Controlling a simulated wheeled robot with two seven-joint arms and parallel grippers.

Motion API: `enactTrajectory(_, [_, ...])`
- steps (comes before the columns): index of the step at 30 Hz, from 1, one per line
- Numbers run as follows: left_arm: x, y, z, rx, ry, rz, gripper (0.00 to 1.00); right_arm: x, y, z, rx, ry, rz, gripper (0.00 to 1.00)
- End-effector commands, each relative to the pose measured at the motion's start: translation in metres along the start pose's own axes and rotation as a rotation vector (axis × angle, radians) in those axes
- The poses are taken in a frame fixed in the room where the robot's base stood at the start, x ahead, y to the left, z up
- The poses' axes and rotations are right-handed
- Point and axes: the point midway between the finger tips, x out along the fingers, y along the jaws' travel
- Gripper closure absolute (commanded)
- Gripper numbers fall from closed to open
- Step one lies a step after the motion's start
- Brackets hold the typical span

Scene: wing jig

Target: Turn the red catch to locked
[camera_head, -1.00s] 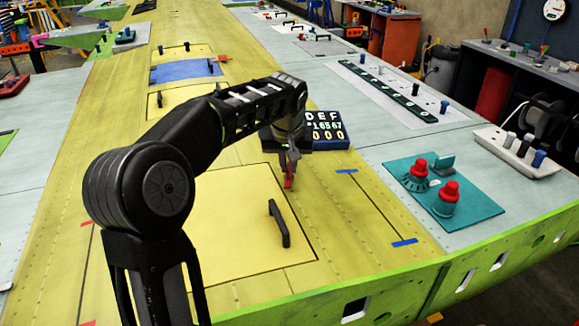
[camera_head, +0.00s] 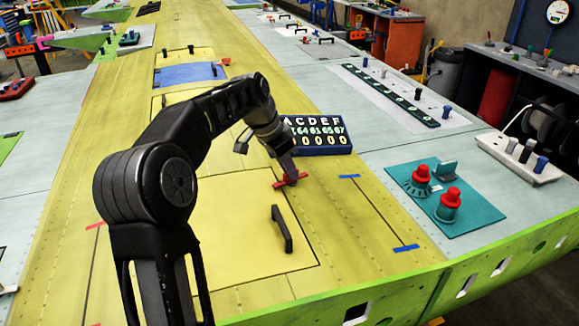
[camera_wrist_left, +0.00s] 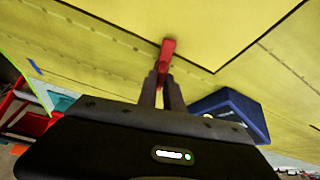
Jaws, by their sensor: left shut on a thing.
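The red catch (camera_head: 291,181) is a small red bar on the yellow wing skin, at the far right corner of the large yellow panel (camera_head: 235,225). In the head view it lies slantwise, its left end close to the panel's seam. My left gripper (camera_head: 287,172) points down onto it and is shut on it. In the left wrist view the catch (camera_wrist_left: 168,47) sticks out beyond the fingertips (camera_wrist_left: 162,75), which hide its near part. I cannot read any locked mark. My right gripper is not in view.
A blue box with letters and digits (camera_head: 316,136) stands just behind the catch. A black handle (camera_head: 281,228) rises from the panel. A teal plate (camera_head: 470,218) with red-topped knobs is on the right. The wing skin between is mostly clear.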

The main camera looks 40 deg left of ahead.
Motion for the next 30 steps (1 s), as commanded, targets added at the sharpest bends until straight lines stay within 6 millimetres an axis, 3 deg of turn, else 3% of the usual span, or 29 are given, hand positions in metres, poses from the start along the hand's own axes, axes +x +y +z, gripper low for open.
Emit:
enactTrajectory(12, [-0.0004, -0.0029, -0.0005, 0.210, 0.000, 0.084, 1.00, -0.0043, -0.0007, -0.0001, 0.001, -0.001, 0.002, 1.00])
enactTrajectory(27, [-0.0007, -0.0028, -0.0005, 0.236, 0.000, 0.094, 1.00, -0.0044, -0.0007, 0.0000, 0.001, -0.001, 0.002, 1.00])
enactTrajectory(28, [-0.0007, -0.0028, -0.0005, 0.236, 0.000, 0.094, 0.88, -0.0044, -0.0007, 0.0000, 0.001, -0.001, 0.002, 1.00])
enactTrajectory(30, [-0.0006, -0.0028, -0.0004, 0.235, 0.000, 0.093, 0.83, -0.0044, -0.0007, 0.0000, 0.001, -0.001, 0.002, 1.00])
